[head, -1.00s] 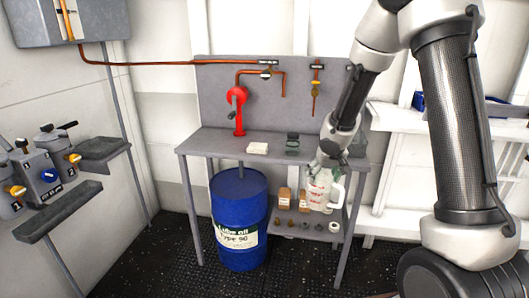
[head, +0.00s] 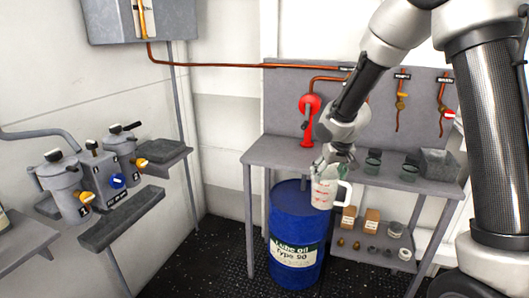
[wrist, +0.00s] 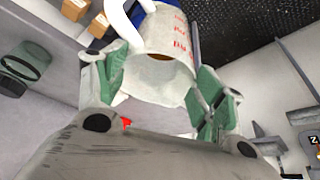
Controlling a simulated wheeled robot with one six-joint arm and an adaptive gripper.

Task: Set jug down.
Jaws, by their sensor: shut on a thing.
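The jug (head: 325,192) is translucent white with red markings and a white handle on its right side. In the head view it hangs upright in front of the grey bench's front edge, over the blue drum. My gripper (head: 330,164) is shut on the jug near its rim. In the wrist view the jug (wrist: 160,62) sits between the green-padded fingers of my gripper (wrist: 160,85), and some brown content shows inside. The jug's underside is hidden.
The grey bench (head: 270,152) carries a red hand pump (head: 309,118), dark cups (head: 373,162) and a grey bin (head: 438,165). A blue lube oil drum (head: 297,235) stands below. Boxes (head: 349,217) sit on the lower shelf. Numbered filter housings (head: 66,185) and empty grey ledges (head: 122,218) are at left.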

